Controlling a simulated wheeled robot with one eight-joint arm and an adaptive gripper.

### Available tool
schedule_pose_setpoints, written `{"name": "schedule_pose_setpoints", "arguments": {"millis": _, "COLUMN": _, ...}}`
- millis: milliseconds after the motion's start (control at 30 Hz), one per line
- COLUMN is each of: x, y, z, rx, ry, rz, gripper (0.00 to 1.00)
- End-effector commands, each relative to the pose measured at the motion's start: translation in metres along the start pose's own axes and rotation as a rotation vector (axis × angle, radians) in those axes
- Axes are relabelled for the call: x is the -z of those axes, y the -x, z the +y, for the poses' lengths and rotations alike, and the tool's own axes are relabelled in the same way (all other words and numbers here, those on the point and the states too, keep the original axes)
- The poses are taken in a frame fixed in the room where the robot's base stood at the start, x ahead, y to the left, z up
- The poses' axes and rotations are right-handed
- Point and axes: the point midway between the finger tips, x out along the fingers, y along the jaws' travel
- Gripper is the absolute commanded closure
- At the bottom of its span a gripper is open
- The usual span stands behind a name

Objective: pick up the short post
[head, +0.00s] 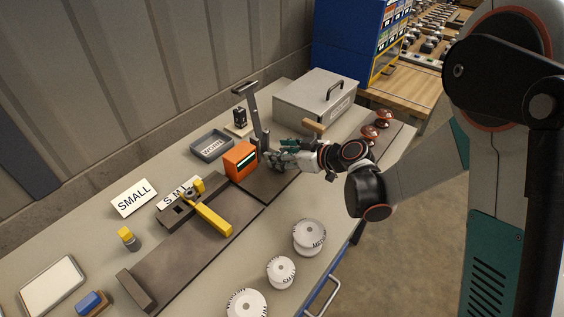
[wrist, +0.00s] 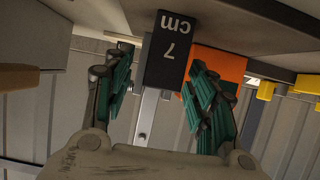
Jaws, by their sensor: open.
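My gripper (head: 274,158) is low over the bench, just right of the orange box (head: 240,160) and near the foot of the upright lever (head: 258,115). In the wrist view its two green-padded fingers (wrist: 160,88) are apart. A black block marked "7 cm" (wrist: 168,50), apparently the short post, shows between and beyond them, upside down. Clear space shows on the left of the block; the right finger overlaps the orange box behind. I see no clear grip on the block.
A grey metal case (head: 310,98) stands behind my gripper, with brown insulators (head: 370,132) to its right. A grey tray (head: 211,146) and a small black item (head: 240,118) lie beyond the orange box. White discs (head: 309,236) line the front edge.

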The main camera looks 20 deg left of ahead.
Motion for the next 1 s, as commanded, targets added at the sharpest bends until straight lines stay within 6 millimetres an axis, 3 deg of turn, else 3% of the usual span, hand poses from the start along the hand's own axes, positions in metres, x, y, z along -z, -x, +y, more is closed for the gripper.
{"name": "schedule_pose_setpoints", "arguments": {"millis": 67, "x": 0.0, "y": 0.0, "z": 0.0, "rx": 0.0, "ry": 0.0, "rz": 0.0, "gripper": 0.53}}
{"name": "schedule_pose_setpoints", "arguments": {"millis": 267, "x": 0.0, "y": 0.001, "z": 0.0, "rx": 0.0, "ry": 0.0, "rz": 0.0, "gripper": 0.98}}
{"name": "schedule_pose_setpoints", "arguments": {"millis": 300, "x": 0.0, "y": 0.001, "z": 0.0, "rx": 0.0, "ry": 0.0, "rz": 0.0, "gripper": 1.0}}
{"name": "schedule_pose_setpoints", "arguments": {"millis": 733, "x": 0.008, "y": 0.005, "z": 0.0, "rx": 0.0, "ry": 0.0, "rz": 0.0, "gripper": 1.0}}
{"name": "schedule_pose_setpoints", "arguments": {"millis": 1000, "x": 0.049, "y": 0.024, "z": 0.0, "rx": 0.0, "ry": 0.0, "rz": 0.0, "gripper": 1.0}}
